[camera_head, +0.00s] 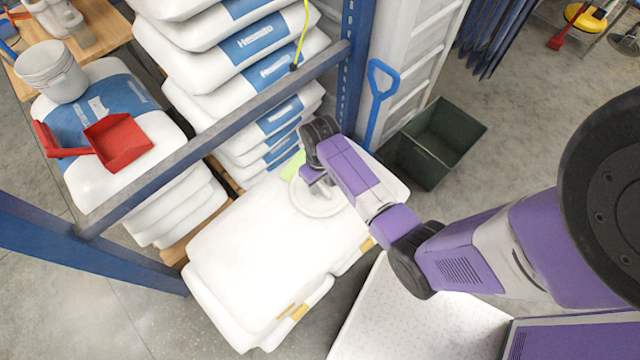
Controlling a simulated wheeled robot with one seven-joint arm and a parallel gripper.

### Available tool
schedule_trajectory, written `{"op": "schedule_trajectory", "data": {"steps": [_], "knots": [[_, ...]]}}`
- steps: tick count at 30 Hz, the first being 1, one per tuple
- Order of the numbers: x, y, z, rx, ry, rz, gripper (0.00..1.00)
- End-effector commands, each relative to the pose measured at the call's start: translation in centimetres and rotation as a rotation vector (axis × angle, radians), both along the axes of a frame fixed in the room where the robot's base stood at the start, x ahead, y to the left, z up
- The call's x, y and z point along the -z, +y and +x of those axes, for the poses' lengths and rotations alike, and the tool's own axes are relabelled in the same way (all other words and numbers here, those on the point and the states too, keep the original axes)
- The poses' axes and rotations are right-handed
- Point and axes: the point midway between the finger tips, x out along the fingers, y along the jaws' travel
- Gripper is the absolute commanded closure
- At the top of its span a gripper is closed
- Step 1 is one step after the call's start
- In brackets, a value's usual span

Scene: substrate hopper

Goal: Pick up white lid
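The white lid (312,208) is a round, flat disc. It lies on the white sacks (250,262) stacked low in front of the blue rack. My gripper (320,188) comes down from the upper right, with its tip over the middle of the lid. My wrist and forearm cover the lid's upper right part. The fingers are small and mostly hidden, so I cannot tell whether they touch the lid or how far apart they are.
A blue rack beam (215,135) crosses just left of my wrist. Tall sack piles (245,45) stand behind it. A blue-handled shovel (378,105) and a dark green bin (440,140) are beyond the arm. A red scoop (118,143) and white bucket (52,72) sit on sacks at left.

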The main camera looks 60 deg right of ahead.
Motion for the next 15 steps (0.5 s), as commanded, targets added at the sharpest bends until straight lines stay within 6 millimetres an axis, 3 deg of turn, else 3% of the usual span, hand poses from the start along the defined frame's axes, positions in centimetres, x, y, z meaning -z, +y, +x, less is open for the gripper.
{"op": "schedule_trajectory", "data": {"steps": [15], "knots": [[0.3,0.02,0.02,-0.001,0.0,0.0,0.6]]}}
